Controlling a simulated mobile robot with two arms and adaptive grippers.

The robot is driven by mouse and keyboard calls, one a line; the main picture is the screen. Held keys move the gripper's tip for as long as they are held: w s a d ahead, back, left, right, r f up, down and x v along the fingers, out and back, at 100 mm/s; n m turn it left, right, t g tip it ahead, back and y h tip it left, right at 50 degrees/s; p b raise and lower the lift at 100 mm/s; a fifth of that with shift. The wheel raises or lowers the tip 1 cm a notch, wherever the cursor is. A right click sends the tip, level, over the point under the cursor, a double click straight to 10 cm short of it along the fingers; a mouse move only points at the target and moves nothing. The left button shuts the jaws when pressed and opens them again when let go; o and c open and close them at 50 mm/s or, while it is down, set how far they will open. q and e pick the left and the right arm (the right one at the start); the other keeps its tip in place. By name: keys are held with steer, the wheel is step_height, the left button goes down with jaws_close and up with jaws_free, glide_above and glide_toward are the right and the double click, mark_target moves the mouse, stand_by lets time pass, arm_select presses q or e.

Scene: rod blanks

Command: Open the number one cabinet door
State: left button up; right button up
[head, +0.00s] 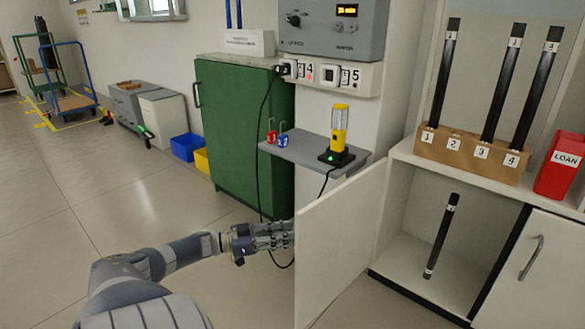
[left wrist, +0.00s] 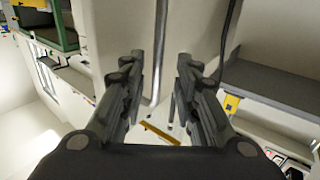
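The white cabinet door (head: 342,245), the left one of the low cabinet, stands swung wide open. No number shows on it. My left gripper (head: 290,236) is at the door's outer side, and its fingertips reach the door's free edge in the head view, partly hidden there. In the left wrist view, the left gripper (left wrist: 160,95) has its fingers apart. A vertical metal bar handle (left wrist: 160,50) shows between the fingers; I cannot tell whether they touch it. The open compartment (head: 405,265) holds a black rod (head: 441,236), leaning. My right gripper is not in view.
A closed white door (head: 530,272) with a bar handle is to the right. Above, a wooden rack (head: 470,150) holds black rods beside a red LOAN bin (head: 560,165). A grey shelf (head: 310,150) and green cabinet (head: 240,130) stand behind.

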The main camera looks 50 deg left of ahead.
arm_select(q)
steer(key=v, duration=0.9)
